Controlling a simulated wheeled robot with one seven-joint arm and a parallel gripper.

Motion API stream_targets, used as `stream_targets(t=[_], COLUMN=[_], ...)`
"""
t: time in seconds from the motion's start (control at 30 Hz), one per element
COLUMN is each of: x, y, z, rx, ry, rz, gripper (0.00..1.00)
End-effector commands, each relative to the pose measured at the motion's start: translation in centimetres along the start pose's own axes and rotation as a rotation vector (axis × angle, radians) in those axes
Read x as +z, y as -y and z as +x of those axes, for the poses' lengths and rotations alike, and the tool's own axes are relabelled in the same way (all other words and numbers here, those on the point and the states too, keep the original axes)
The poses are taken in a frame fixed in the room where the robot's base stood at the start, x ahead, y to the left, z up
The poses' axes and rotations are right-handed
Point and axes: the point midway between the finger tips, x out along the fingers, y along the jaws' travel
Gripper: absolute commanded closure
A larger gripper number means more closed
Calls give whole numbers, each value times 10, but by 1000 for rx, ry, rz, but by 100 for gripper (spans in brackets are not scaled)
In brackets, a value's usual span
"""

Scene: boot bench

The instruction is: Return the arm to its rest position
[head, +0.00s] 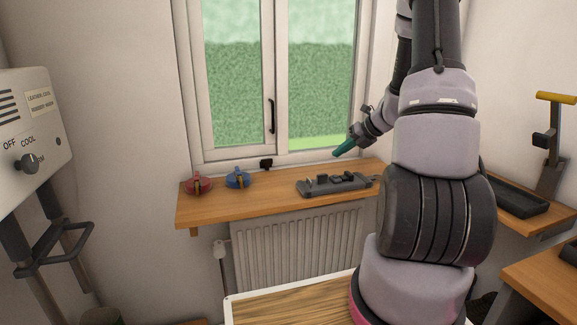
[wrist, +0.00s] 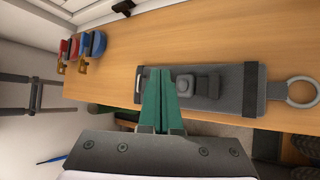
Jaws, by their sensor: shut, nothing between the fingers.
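My gripper (head: 343,149) is shut and empty, with green fingers. In the head view it hangs in the air in front of the window, above the wooden sill shelf (head: 250,204). In the wrist view the closed fingers (wrist: 160,88) stand in front of the left part of a dark grey tool tray (wrist: 230,80), apparently above it. The tray also shows in the head view (head: 312,190), on the right part of the shelf. My arm reaches up from the lower right of the head view and bends back down toward the window.
A red round item (head: 198,184) and a blue one (head: 238,179) sit on the shelf's left part. A radiator (head: 300,245) is below the shelf. A dial-fronted machine (head: 35,135) stands at left. At right are a black tray (head: 515,198) and a yellow-handled stand (head: 550,150).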

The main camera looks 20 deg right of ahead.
Motion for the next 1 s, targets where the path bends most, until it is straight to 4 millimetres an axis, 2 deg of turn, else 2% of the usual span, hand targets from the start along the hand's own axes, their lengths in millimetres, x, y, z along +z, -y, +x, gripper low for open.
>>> stream_targets(t=[0.07,0.13,0.23,0.37,0.5,0.6,0.8,1.0], x=[1,2,4,-2,-21,-40,-81,-116], y=[-3,-14,-47,-109,-170,-204,-250,-268], z=[-1,-6,-20,-51,-88,-116,-171,-218], rx=[1,6,18,41,61,67,48,-8], ry=[-1,-8,-28,-71,-122,-157,-236,-339], rz=[-15,-76,-267,-670,-1141,-1473,-2122,-2666], gripper=[100,100,100,100,100,100,100,100])
